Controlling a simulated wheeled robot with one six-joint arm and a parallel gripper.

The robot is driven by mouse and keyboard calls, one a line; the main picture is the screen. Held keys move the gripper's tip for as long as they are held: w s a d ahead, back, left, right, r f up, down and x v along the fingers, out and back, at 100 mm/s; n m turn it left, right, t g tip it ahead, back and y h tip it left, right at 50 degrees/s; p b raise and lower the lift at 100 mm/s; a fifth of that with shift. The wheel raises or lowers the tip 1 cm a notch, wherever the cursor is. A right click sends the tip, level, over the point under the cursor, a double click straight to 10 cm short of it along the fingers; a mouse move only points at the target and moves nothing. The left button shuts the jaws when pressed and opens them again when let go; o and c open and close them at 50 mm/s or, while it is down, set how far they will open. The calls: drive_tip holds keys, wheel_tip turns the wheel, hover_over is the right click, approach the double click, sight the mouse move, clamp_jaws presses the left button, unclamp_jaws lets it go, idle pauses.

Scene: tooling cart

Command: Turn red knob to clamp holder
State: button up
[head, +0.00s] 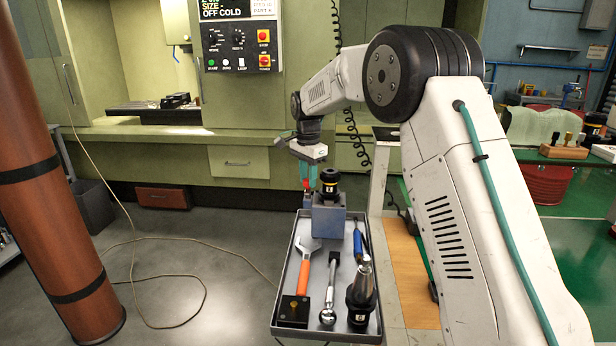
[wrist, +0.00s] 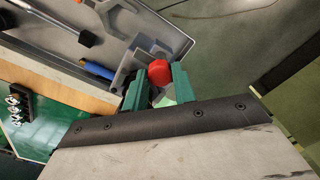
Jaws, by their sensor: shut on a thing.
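The red knob (head: 309,184) is on the left side of a blue-grey clamping block (head: 329,222) at the far end of the tray. A black tool holder (head: 330,182) stands upright in the block's top. My gripper (head: 308,174) reaches down to the knob, its teal fingers on either side of it. In the wrist view the red knob (wrist: 159,72) sits between the fingertips of my gripper (wrist: 158,80), which is shut on it. The fingers hide part of the knob and its shaft.
The grey tray (head: 277,318) carries an orange-handled wrench (head: 303,264), a ratchet (head: 329,290), a blue screwdriver (head: 358,243), another black holder (head: 361,300) and a black block (head: 293,311). A green machine (head: 225,130) stands behind. Grey floor lies open to the left.

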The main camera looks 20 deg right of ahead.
drive_tip(key=shift+n, duration=0.3)
drive_tip(key=n, duration=1.2)
drive_tip(key=shift+r+n, duration=0.1)
drive_tip(key=shift+n, duration=2.4)
drive_tip(key=o, duration=1)
